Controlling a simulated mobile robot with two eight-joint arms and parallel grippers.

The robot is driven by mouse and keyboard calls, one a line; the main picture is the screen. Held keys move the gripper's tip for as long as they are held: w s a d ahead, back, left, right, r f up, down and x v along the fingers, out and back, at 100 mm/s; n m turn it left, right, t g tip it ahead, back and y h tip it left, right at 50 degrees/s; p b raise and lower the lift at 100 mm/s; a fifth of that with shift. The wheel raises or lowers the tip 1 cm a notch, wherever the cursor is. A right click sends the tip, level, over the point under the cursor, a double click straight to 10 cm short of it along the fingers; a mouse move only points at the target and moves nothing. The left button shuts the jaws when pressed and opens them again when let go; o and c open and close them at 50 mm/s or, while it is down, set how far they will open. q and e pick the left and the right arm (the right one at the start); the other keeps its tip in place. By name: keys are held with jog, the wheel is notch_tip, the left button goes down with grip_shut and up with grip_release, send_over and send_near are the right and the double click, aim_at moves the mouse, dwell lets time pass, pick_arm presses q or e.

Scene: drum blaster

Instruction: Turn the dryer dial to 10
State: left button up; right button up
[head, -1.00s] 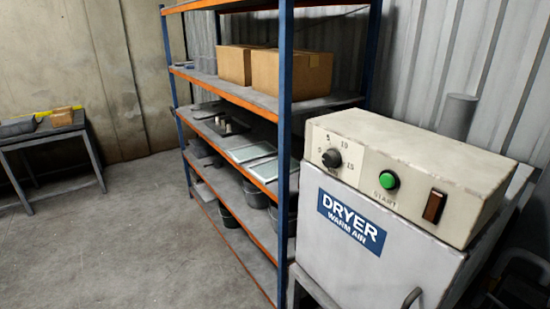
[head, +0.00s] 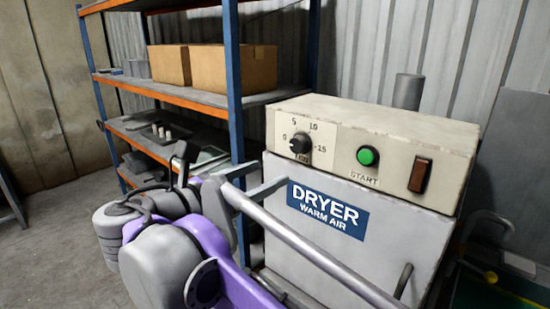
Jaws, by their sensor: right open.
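The dryer (head: 388,226) stands at the right in the head view, with a cream control box on top. Its black dial (head: 300,143) is on the left of the box's front panel, with marks 0, 5, 10 and 15 around it. The dial's exact pointer direction is too small to tell. My right gripper (head: 270,175) is open and empty, in front of the dryer's left side, below the dial and apart from it. Its purple and grey arm hides part of the shelf. My left gripper is not in view.
The green START button (head: 368,156) and a brown rocker switch (head: 420,175) sit right of the dial. A blue and orange shelf rack (head: 232,75) with cardboard boxes (head: 235,68) stands behind on the left. The space directly before the dial is clear.

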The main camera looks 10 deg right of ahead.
aim_at(295, 145)
jog(key=shift+n+t, duration=0.3)
jog(key=x, duration=0.3)
jog(key=r+x, duration=0.1)
jog(key=x, duration=0.2)
jog(key=r+x, duration=0.1)
jog(key=x, duration=0.2)
jog(key=shift+w+d+r, duration=0.1)
jog(key=shift+w+r, duration=0.05)
jog(key=shift+w, duration=0.35)
grip_shut()
